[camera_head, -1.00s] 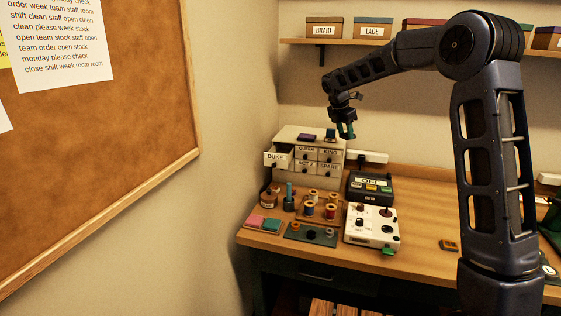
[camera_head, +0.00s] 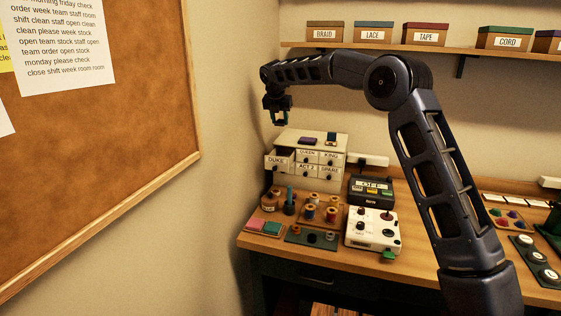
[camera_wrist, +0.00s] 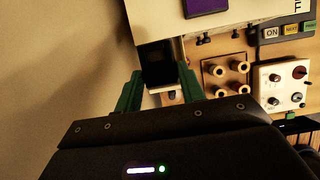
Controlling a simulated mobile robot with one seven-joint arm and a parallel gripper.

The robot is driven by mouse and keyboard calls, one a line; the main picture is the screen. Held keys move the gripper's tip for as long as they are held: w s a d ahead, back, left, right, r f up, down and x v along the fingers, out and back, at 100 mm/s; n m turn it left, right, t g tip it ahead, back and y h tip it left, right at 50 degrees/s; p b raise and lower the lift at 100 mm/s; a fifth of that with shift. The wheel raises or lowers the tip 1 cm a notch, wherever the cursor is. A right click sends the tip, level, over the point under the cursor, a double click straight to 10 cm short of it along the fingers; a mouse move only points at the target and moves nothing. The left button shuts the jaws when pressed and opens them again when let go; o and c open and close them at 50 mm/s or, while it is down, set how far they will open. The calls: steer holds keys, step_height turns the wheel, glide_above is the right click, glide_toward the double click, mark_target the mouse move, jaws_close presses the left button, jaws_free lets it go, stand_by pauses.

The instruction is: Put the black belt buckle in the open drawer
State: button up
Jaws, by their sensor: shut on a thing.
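My gripper (camera_head: 279,120) is above the left end of the small cabinet, over its open drawer and clear of it. In the wrist view its green fingers (camera_wrist: 160,88) are shut on a dark, roughly rectangular thing, the black belt buckle (camera_wrist: 158,62). The buckle is hard to make out in the head view. The open drawer (camera_head: 276,161), labelled DUKE, sticks out at the cabinet's upper left. In the wrist view the buckle and fingers hide most of it.
The pale cabinet (camera_head: 322,172) has other closed, labelled drawers, and a purple item (camera_head: 308,141) lies on top. Thread spools (camera_head: 331,214), a white control box (camera_head: 372,230) and a dark switch box (camera_head: 371,190) stand in front and right. The wall is close on the left.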

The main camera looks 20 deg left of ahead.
step_height(320, 180, down, 18)
steer(key=shift+r, duration=0.1)
stand_by(0.5)
steer(key=o, duration=0.6)
steer(key=shift+c, duration=0.2)
steer(key=shift+o, duration=0.6)
steer(key=shift+r, duration=0.1)
steer(key=v, duration=1.1)
steer(key=shift+s+r, duration=0.25)
steer(key=shift+r, duration=0.1)
steer(key=shift+d, duration=0.15)
